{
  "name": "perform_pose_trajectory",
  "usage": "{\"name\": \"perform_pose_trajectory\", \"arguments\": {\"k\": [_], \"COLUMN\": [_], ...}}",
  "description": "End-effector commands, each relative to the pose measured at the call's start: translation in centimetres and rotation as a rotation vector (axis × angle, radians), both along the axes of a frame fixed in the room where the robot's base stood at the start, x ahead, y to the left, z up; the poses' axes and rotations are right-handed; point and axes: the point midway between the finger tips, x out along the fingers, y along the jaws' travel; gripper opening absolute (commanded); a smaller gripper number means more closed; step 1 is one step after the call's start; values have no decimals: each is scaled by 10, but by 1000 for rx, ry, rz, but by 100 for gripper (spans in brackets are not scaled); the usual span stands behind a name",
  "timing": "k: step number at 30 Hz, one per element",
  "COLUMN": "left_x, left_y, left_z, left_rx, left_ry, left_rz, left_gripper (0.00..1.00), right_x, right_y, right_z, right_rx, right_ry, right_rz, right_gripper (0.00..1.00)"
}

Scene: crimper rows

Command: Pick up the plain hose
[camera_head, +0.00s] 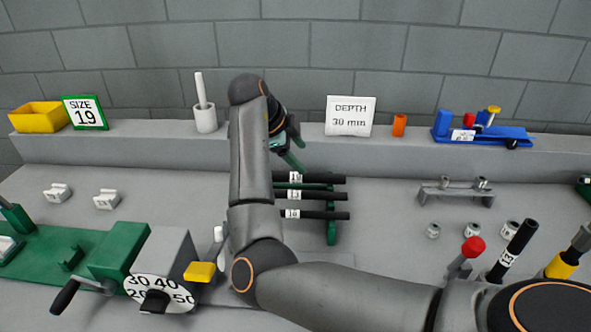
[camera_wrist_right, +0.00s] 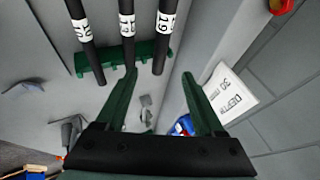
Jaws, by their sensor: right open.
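Three black hoses with white number labels lie side by side on a green rack (camera_head: 331,228). The far hose (camera_head: 325,178) is labelled 19; the middle hose (camera_head: 325,195) and near hose (camera_head: 330,215) have labels that are hard to read. My right gripper (camera_head: 292,160) is open and empty, by the far hose. In the right wrist view its fingers (camera_wrist_right: 160,74) appear either side of the line of the 19 hose's end (camera_wrist_right: 159,65); the depth between them is unclear. An upright black hose (camera_head: 517,244) labelled 13 stands at the right. My left gripper is not in view.
A green machine with a dial (camera_head: 160,290) is front left. A grey stand (camera_head: 456,194) and several fittings are right.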

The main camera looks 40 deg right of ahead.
Motion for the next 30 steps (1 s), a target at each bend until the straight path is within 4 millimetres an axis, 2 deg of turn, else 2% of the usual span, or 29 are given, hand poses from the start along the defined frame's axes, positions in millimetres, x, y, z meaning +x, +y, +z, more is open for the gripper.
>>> {"name": "perform_pose_trajectory", "arguments": {"k": [5,15,22,30], "left_x": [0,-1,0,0], "left_y": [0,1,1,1], "left_z": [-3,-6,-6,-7], "left_rx": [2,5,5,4], "left_ry": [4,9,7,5], "left_rz": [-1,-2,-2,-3], "left_gripper": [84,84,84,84], "right_x": [-4,0,2,6], "right_y": [3,-28,-39,-60], "right_z": [-4,-51,-65,-97], "right_rx": [22,23,22,22], "right_ry": [-1,-1,-2,-1], "right_rz": [-41,-42,-42,-41], "right_gripper": [70,70,70,70]}}
